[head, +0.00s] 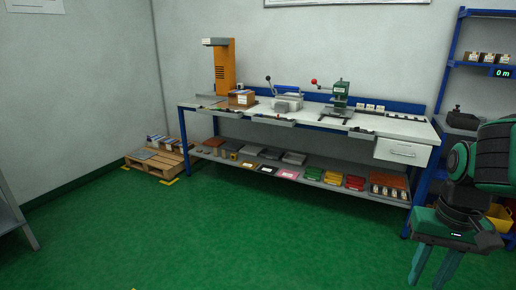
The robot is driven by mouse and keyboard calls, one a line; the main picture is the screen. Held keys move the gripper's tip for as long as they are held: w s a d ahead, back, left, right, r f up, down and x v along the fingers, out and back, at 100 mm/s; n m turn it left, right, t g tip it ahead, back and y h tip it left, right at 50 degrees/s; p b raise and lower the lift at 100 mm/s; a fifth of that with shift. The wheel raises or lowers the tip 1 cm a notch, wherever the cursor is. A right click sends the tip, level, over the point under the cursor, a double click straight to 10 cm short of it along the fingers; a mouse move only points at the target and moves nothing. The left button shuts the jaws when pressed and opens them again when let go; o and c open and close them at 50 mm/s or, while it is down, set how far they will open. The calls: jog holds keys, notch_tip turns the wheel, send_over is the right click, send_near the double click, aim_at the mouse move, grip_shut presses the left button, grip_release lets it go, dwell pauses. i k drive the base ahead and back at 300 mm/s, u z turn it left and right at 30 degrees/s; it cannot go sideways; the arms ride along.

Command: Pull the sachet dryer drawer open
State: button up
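A white drawer (402,152) hangs under the right end of the workbench (365,120). Its front carries a grey bar handle (402,154) and looks closed. No readable label shows, so I cannot tell from the picture alone that it is the sachet dryer drawer. My gripper (427,279) is at the lower right, pointing down, in front of and below the drawer. Its two green fingers are apart with nothing seen between them. The fingertips are at the bottom edge of the picture. The gripper is not touching the drawer.
A lower shelf (228,161) under the bench holds several coloured trays and boxes. A blue rack (450,62) stands right, partly behind my arm. A wooden pallet (158,169) lies left of the bench. The green floor (240,240) in front is clear.

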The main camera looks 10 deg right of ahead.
aim_at(392, 150)
jog(key=i, duration=1.9)
jog(key=z, duration=2.55)
jog(key=i, duration=1.6)
jog(key=u, duration=1.35)
